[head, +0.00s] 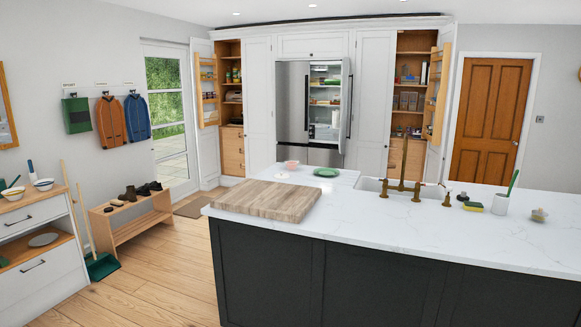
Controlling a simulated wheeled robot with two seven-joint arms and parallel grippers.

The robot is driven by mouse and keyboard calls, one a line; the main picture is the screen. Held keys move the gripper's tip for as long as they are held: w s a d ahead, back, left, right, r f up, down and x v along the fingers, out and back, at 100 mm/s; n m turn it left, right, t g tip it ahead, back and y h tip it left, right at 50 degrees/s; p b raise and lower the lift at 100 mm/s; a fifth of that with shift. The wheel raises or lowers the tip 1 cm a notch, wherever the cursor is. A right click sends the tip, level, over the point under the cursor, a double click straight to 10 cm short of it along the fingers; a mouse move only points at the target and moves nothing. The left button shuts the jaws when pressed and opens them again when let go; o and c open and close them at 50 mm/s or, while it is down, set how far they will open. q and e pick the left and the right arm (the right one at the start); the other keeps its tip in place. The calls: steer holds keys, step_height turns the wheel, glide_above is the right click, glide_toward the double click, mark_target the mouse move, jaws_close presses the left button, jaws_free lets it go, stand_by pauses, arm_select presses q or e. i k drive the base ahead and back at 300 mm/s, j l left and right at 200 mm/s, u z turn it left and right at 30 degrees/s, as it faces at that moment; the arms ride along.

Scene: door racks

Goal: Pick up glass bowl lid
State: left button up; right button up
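I cannot clearly make out a glass bowl lid. A small pinkish bowl (291,164) stands at the far left of the white island counter (380,232), but it is too small to tell whether a lid is on it. A small pale round item (282,175) lies just in front of it. A small see-through or beige item (539,214) stands at the counter's right; I cannot tell what it is. Neither of my grippers shows in the head view.
A wooden board (268,200) covers the counter's left end. A green plate (326,172), brass taps (402,182), a sponge (473,206) and a white cup (500,204) stand on the counter. An open fridge (325,100) is behind.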

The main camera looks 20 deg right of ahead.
mark_target(281, 176)
steer(key=i+l+u, duration=0.1)
steer(key=i+u, duration=0.3)
steer(key=i, duration=1.75)
steer(key=i+j+u, duration=0.1)
steer(key=i+u, duration=0.25)
steer(key=i, duration=0.3)
steer(key=i+l+u, duration=0.1)
steer(key=i+u, duration=0.2)
steer(key=i, duration=0.3)
steer(key=i+l+u, duration=0.35)
steer(key=i, duration=0.25)
steer(key=i+z, duration=0.25)
steer(key=i, duration=0.2)
steer(key=i+j+z, duration=0.1)
steer(key=i+z, duration=0.15)
steer(key=i, duration=0.15)
steer(key=i+j+z, duration=0.25)
steer(key=i, duration=0.2)
steer(key=i+j+z, duration=0.25)
steer(key=i, duration=0.15)
steer(key=i+z, duration=0.3)
steer(key=z, duration=0.15)
steer(key=i+z, duration=0.3)
steer(key=z, duration=0.15)
steer(key=i+j+z, duration=0.15)
steer(key=i+z, duration=0.15)
steer(key=z, duration=0.15)
steer(key=i+j+z, duration=0.25)
steer(key=z, duration=0.2)
